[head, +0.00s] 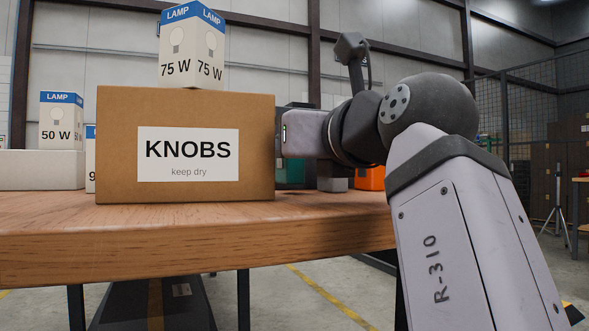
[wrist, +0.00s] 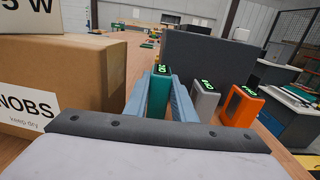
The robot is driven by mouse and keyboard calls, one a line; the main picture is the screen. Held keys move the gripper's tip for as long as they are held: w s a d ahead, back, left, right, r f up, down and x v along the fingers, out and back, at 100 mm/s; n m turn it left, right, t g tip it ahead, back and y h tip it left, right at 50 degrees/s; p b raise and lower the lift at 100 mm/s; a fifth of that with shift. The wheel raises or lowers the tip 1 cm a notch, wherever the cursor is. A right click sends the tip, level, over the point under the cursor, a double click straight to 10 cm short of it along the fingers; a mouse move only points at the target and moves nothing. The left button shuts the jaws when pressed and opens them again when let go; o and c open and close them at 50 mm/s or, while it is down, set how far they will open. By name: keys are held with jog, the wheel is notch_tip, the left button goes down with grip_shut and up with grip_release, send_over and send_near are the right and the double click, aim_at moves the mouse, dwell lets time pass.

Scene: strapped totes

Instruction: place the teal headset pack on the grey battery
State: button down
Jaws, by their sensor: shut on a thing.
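The teal headset pack (wrist: 158,97) is upright between the two blue-grey fingers of my gripper (wrist: 160,84) in the wrist view, with a green marking on its top. The gripper is shut on it. In the head view a teal part (head: 291,172) shows below the gripper's body, partly behind the carton; whether it touches the table is unclear. The grey battery (wrist: 204,103) stands just right of the right finger, with a green marking on top. It also shows in the head view (head: 332,184), below my wrist, its upper part hidden.
A brown KNOBS carton (head: 108,150) stands close to the left of the gripper, with a 75 W lamp box (head: 190,50) on top. An orange unit (wrist: 240,107) stands right of the grey battery. A dark panel (wrist: 215,62) rises behind them.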

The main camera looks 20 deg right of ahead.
jog(key=shift+f, duration=0.55)
jog(key=shift+f, duration=0.1)
jog(key=shift+f+b, duration=0.15)
jog(key=shift+b, duration=0.2)
jog(key=c, duration=1.5)
grip_release()
jog(key=s, duration=0.3)
jog(key=s+b, duration=0.1)
jog(key=s, duration=0.1)
jog(key=shift+s+d+f, duration=0.15)
jog(key=shift+s, duration=1)
jog(key=shift+o, duration=0.5)
